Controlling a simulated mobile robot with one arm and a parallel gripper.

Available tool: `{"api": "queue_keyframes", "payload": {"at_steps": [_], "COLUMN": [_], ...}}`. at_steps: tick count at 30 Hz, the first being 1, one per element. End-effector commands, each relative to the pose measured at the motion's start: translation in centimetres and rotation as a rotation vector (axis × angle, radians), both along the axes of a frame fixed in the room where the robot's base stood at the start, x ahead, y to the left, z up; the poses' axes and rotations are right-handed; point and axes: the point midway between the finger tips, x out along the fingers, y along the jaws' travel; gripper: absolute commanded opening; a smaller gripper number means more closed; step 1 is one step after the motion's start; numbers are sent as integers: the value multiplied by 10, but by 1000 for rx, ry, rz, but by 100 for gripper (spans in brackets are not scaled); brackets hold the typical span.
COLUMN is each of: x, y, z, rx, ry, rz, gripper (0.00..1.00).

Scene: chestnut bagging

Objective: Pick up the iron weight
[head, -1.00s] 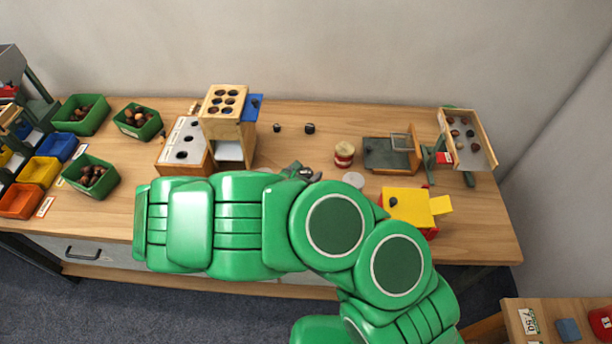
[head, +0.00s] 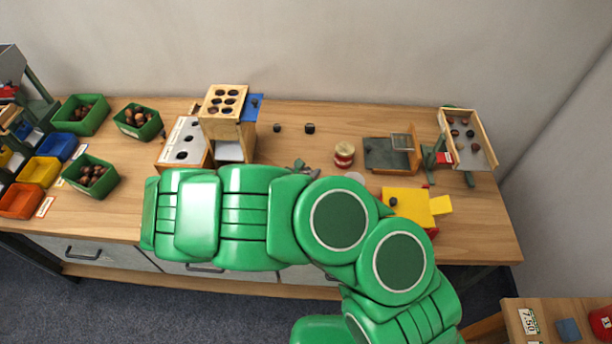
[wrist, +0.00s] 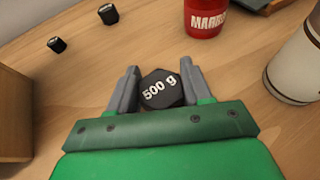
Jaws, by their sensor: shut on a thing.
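The iron weight (wrist: 160,89) is a black, many-sided block marked "500 g" in white. In the wrist view it sits between the two grey fingers of my gripper (wrist: 160,85), which is shut on it. Whether the weight touches the table or is lifted clear is hard to tell. In the head view the fingertips of my gripper (head: 303,170) show just past my green arm, over the middle of the table, and the weight is mostly hidden there.
Two smaller black weights (head: 310,128) (head: 277,128) stand behind on the wooden table (head: 340,112). A wooden stand (head: 225,120) is at left. A yellow-topped box (head: 408,205) is at right.

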Motion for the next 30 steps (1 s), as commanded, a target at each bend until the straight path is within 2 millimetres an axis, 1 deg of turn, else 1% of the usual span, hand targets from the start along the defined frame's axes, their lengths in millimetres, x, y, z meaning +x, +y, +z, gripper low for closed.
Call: {"api": "queue_keyframes", "payload": {"at_steps": [8,14,20,24,30], "x": [0,0,0,1,1], "y": [0,0,0,1,1], "z": [1,8,28,48,71], "rx": [0,0,0,2,2], "ry": [0,-1,-2,-5,-3], "rz": [0,0,1,2,1], "gripper": [0,0,0,0,0]}}
